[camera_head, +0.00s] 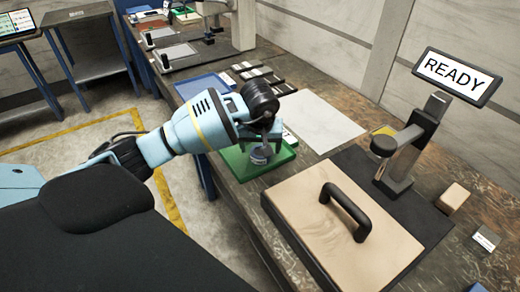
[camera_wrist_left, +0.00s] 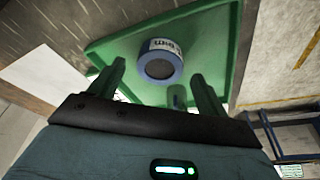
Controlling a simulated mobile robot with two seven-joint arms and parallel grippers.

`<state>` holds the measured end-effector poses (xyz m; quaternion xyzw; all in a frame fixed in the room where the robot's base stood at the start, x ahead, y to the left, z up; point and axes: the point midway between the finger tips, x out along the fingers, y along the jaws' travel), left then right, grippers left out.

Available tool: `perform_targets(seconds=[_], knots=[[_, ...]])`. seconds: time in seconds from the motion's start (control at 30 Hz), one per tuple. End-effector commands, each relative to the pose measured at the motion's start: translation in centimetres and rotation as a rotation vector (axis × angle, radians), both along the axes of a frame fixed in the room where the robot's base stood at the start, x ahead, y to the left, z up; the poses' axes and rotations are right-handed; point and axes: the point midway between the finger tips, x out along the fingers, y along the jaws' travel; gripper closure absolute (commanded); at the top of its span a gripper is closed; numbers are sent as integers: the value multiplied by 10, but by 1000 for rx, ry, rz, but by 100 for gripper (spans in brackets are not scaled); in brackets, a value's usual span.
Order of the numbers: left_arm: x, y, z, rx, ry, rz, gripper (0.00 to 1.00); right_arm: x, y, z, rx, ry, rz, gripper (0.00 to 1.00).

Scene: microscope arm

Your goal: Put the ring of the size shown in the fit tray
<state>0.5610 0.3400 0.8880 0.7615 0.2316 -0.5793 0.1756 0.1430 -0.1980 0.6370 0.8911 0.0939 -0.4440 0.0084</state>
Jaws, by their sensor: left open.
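The green tray (camera_head: 285,154) lies on the bench in the head view. My left gripper (camera_wrist_left: 158,82) is open, with its two fingers pointing at the tray on either side of the ring's line. I cannot tell whether they reach around the ring. A small green post (camera_wrist_left: 176,97) shows near the right finger. My right gripper is not in view.
A wooden board with a black handle (camera_head: 345,212) lies in front of a stand with a "READY" screen (camera_head: 457,77). A blue tray (camera_head: 203,85), several dark and light strips (camera_head: 262,77) and a white sheet (camera_head: 315,118) lie farther back. A small brown block (camera_head: 453,197) stands at right.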

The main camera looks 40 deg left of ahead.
Motion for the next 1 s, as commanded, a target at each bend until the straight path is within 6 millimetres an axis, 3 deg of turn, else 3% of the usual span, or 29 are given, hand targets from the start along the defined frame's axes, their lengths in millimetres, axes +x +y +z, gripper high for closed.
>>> perform_targets(seconds=[0.2,0.5,1.0], knots=[[-9,-6,46,1,-6,-2,23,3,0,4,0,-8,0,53],[-19,-13,87,1,-3,-1,23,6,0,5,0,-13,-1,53],[-21,-14,93,1,1,0,23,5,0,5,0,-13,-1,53]])
